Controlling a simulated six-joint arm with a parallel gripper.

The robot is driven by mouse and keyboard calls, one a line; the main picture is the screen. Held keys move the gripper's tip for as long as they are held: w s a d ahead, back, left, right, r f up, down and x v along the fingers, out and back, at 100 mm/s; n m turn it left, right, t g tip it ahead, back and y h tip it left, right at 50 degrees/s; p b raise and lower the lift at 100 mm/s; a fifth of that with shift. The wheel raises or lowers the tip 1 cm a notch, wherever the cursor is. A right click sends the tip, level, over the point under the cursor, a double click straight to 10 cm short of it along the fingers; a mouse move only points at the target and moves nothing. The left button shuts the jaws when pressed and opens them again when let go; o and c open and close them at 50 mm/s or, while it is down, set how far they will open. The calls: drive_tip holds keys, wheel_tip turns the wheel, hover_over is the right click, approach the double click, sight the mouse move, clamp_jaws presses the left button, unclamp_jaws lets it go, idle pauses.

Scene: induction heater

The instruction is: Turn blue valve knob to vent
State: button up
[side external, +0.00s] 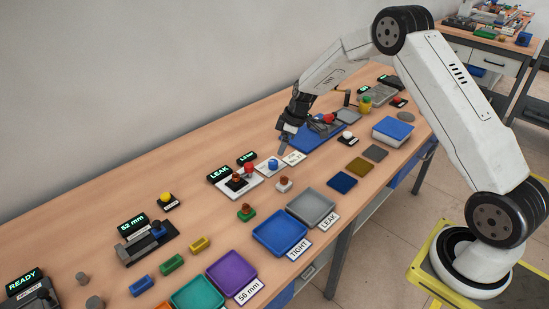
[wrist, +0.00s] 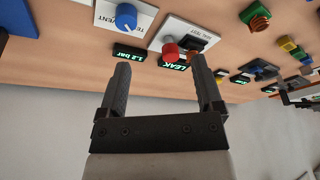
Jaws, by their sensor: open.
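The blue valve knob (wrist: 126,16) sits on a white plate (wrist: 146,10) whose label reads VENT, partly cut off. In the side view the knob (side external: 272,164) stands at the middle of the bench, near the wall side. My gripper (wrist: 160,62) is open, with nothing between its fingers. In the wrist view the knob lies beyond the left fingertip, apart from it. In the side view my gripper (side external: 284,142) hangs above the bench, behind and slightly right of the knob. Which way the knob points is too small to tell.
Beside the knob is the leak test plate (wrist: 185,37) with a red knob (wrist: 170,52). Displays read LEAK (wrist: 174,66) and 1.2 bar (wrist: 130,52). A blue tray (side external: 280,233) and grey tray (side external: 311,207) stand toward the front.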

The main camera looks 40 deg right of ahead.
drive_tip(key=n, duration=0.2)
approach(274, 161)
wheel_tip(274, 161, down, 2)
drive_tip(key=shift+f+t+y, duration=0.1)
drive_tip(key=shift+t+y, duration=0.2)
drive_tip(key=shift+y, duration=0.1)
drive_tip(key=shift+a, duration=0.1)
drive_tip(key=shift+x, duration=3.8)
clamp_jaws()
